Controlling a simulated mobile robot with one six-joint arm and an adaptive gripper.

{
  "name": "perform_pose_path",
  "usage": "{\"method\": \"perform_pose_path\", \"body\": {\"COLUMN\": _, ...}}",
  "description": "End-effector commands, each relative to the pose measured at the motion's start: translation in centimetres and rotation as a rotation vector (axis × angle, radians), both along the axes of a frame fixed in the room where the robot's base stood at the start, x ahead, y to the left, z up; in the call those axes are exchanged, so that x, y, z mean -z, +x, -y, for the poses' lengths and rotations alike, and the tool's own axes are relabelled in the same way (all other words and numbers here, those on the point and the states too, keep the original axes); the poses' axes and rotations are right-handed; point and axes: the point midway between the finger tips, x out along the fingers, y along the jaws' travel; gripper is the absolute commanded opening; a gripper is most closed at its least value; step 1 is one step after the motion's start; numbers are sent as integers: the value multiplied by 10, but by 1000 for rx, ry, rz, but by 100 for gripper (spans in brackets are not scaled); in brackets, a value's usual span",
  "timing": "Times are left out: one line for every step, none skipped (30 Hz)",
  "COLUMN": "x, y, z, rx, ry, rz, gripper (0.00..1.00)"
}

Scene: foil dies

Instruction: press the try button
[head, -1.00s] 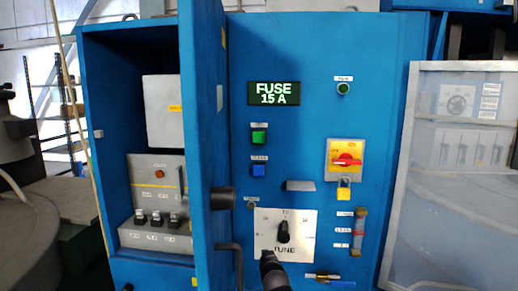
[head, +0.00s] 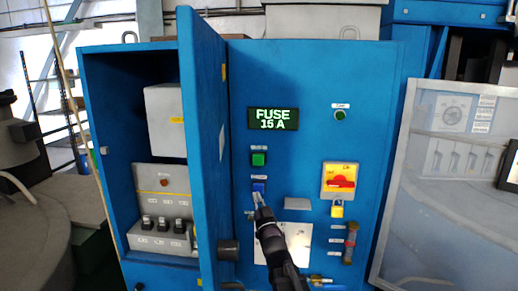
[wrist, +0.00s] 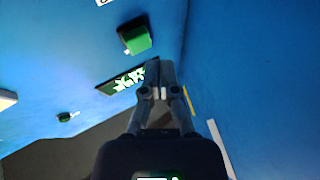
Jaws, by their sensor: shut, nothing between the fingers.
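On the blue cabinet front in the head view, a green square button (head: 259,159) sits above a blue square button (head: 259,187). Each has a small label whose text is too small to read, so I cannot tell which is the try button. My gripper (head: 258,198) is shut and empty, with its tips just below the blue button and overlapping its lower edge. I cannot tell whether they touch it. In the wrist view the shut fingers (wrist: 160,92) point at the panel, near the green button (wrist: 136,38); the blue button is not visible there.
The display (head: 273,118) reads "FUSE 15 A". An open blue door (head: 205,150) stands out just left of the buttons. A red and yellow switch (head: 341,178) is to the right. My arm partly covers the white TUNE plate (head: 299,240).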

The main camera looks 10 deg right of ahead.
Motion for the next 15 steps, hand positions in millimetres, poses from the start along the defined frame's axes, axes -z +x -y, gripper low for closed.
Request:
{"method": "perform_pose_path", "body": {"x": -23, "y": -1, "z": -2, "rx": -11, "ry": -2, "rz": 28, "gripper": 0}}
{"method": "perform_pose_path", "body": {"x": -30, "y": -1, "z": -3, "rx": -17, "ry": -1, "rz": 45, "gripper": 0}}
{"method": "perform_pose_path", "body": {"x": -40, "y": -3, "z": -4, "rx": -27, "ry": -2, "rz": 68, "gripper": 0}}
{"method": "perform_pose_path", "body": {"x": -47, "y": -4, "z": -5, "rx": -34, "ry": -3, "rz": 83, "gripper": 0}}
{"method": "perform_pose_path", "body": {"x": -53, "y": -5, "z": -6, "rx": -41, "ry": -3, "rz": 97, "gripper": 0}}
{"method": "perform_pose_path", "body": {"x": -60, "y": -6, "z": -7, "rx": -48, "ry": -3, "rz": 116, "gripper": 0}}
{"method": "perform_pose_path", "body": {"x": -65, "y": -7, "z": -8, "rx": -54, "ry": -3, "rz": 128, "gripper": 0}}
{"method": "perform_pose_path", "body": {"x": -69, "y": -8, "z": -9, "rx": -59, "ry": -4, "rz": 139, "gripper": 0}}
{"method": "perform_pose_path", "body": {"x": -74, "y": -9, "z": -9, "rx": -64, "ry": -4, "rz": 153, "gripper": 0}}
{"method": "perform_pose_path", "body": {"x": -77, "y": -9, "z": -10, "rx": -68, "ry": -4, "rz": 160, "gripper": 0}}
{"method": "perform_pose_path", "body": {"x": -80, "y": -10, "z": -10, "rx": -72, "ry": -4, "rz": 168, "gripper": 0}}
{"method": "perform_pose_path", "body": {"x": -82, "y": -11, "z": -11, "rx": -75, "ry": -4, "rz": 176, "gripper": 0}}
{"method": "perform_pose_path", "body": {"x": -84, "y": -11, "z": -11, "rx": -78, "ry": -5, "rz": 180, "gripper": 0}}
{"method": "perform_pose_path", "body": {"x": -85, "y": -11, "z": -11, "rx": -80, "ry": -5, "rz": 184, "gripper": 0}}
{"method": "perform_pose_path", "body": {"x": -86, "y": -12, "z": -12, "rx": -81, "ry": -5, "rz": 188, "gripper": 0}}
